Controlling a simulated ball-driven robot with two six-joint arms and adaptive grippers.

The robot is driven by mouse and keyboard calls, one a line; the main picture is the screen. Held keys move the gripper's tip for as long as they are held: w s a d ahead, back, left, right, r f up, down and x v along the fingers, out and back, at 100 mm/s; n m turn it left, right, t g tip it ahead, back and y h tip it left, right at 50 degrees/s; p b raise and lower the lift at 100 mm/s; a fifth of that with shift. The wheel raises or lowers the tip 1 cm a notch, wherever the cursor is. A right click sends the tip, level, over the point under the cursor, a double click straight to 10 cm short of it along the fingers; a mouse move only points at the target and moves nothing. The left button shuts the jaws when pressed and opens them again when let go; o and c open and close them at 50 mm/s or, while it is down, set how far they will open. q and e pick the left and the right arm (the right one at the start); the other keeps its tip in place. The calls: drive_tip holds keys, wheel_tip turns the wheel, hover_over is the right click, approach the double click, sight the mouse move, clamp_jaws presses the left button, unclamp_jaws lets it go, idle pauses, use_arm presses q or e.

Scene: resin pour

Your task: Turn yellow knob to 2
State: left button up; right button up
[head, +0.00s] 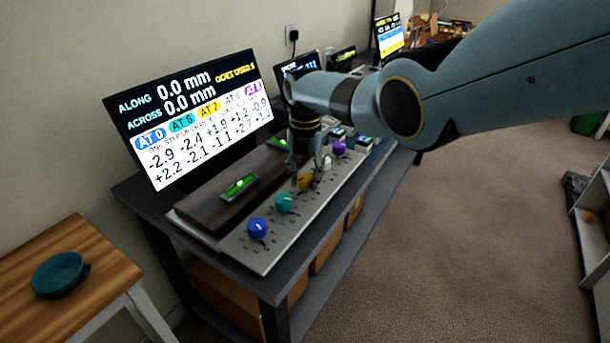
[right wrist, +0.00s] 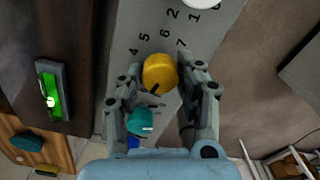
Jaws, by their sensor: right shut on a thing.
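The yellow knob (head: 304,182) sits in a row of coloured knobs on a pale panel (head: 262,258) at the front of the table. My right gripper (head: 304,176) comes down over it from above. In the right wrist view the yellow knob (right wrist: 160,70) lies between the two fingertips of my right gripper (right wrist: 163,76), which is shut on it. A dark mark shows at the knob's lower edge there. Printed digits stand around its upper side. On the big screen (head: 190,115) a yellow tag seems to read AT 2. My left gripper is not in view.
The blue knob (head: 257,228) and teal knob (head: 284,204) stand nearer me; the white knob (head: 327,163) and purple knob (head: 340,148) stand beyond. A dark wooden block with a green level (head: 239,187) lies beside the row.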

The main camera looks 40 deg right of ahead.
sight(305, 177)
idle(0.3)
drive_tip(key=o, duration=1.1)
drive_tip(key=shift+o, duration=0.2)
wheel_tip(305, 177, up, 12)
